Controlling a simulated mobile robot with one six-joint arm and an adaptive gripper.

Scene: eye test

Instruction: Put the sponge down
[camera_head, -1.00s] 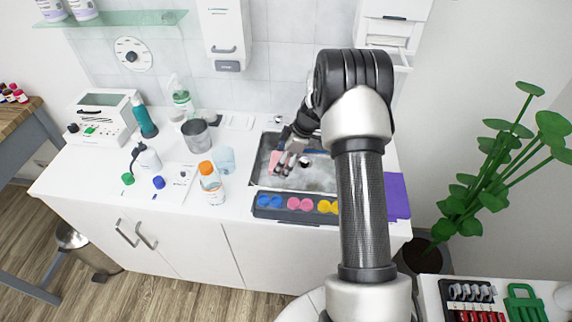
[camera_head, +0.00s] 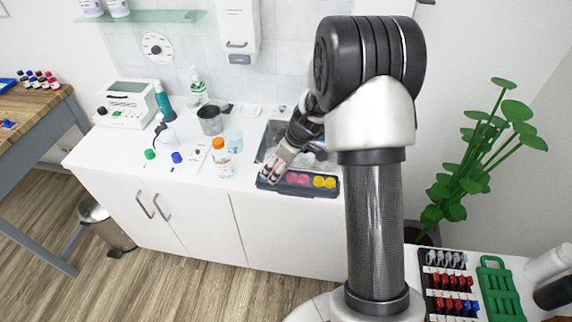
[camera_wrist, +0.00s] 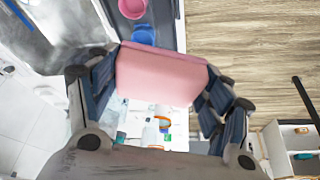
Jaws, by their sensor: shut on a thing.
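The pink sponge (camera_wrist: 160,75) is a flat block, held between the two fingers of my gripper (camera_wrist: 160,100) in the wrist view. A little pink of the sponge (camera_head: 284,154) shows between the fingers in the head view. My gripper (camera_head: 273,170) is shut on it, above the left end of the dark tray near the counter's front edge. The fingers partly hide the sponge and that end of the tray in the head view. I cannot tell how high the sponge is.
The dark tray (camera_head: 305,191) holds pink and yellow round pieces; blue ones show in the wrist view (camera_wrist: 143,35). The sink (camera_head: 268,142) lies behind it. An orange-capped bottle (camera_head: 221,160), a glass (camera_head: 235,140) and a metal cup (camera_head: 210,121) stand to the left.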

